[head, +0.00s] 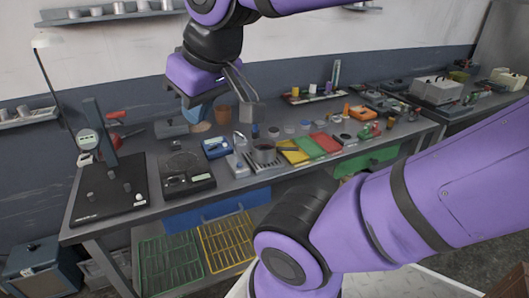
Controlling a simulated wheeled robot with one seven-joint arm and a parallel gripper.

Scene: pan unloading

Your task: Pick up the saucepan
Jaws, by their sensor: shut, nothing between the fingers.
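The workbench (215,192) is crowded. A black stand (110,200) and a dark scale-like device (187,175) are at left. Yellow (293,152), green (308,147) and red (325,142) trays lie right.

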